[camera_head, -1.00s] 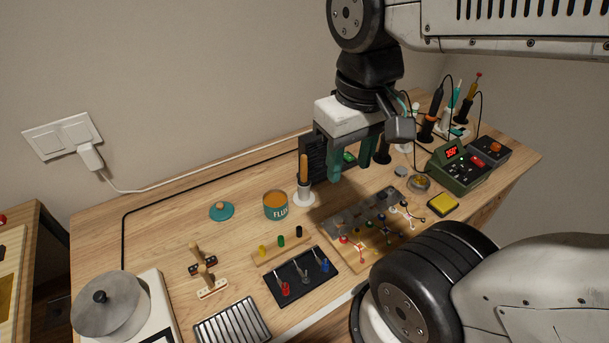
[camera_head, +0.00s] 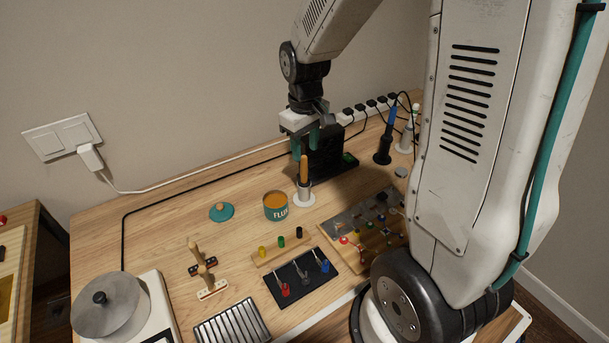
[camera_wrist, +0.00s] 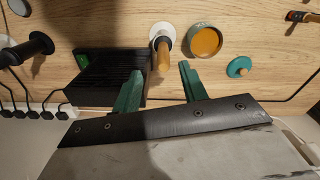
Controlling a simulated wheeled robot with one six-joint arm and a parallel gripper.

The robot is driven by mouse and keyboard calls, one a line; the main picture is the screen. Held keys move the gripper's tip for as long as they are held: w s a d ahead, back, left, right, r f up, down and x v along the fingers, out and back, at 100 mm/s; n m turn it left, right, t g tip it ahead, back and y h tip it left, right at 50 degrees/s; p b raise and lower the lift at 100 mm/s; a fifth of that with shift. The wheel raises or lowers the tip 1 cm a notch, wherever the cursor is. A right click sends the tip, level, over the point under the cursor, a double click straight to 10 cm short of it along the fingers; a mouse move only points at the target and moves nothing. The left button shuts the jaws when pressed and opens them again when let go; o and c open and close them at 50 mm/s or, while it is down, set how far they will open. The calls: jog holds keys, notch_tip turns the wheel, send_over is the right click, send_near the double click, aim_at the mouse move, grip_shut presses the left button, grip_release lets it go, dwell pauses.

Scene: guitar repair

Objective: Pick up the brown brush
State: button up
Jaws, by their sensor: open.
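The brown brush (camera_head: 304,170) appears to be the upright brown handle standing in a round white holder (camera_head: 304,199), right of the flux tin; its lower end is hidden inside. In the wrist view, the brown handle (camera_wrist: 163,58) shows between and just beyond the two green fingertips. My gripper (camera_head: 306,150) is open and empty, close above and behind the handle. I cannot tell whether a finger touches it. The gripper also shows in the wrist view (camera_wrist: 158,78).
The flux tin (camera_head: 275,207) stands left of the holder, with its teal lid (camera_head: 221,212) farther left. A black box (camera_head: 328,160) stands close behind it. Two wooden-handled tools (camera_head: 205,268) lie front left.

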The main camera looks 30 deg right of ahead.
aim_at(304, 181)
jog(key=f, duration=0.6)
jog(key=shift+s+a+f, duration=0.1)
jog(key=shift+a+f, duration=0.1)
jog(key=shift+f, duration=0.1)
grip_shut()
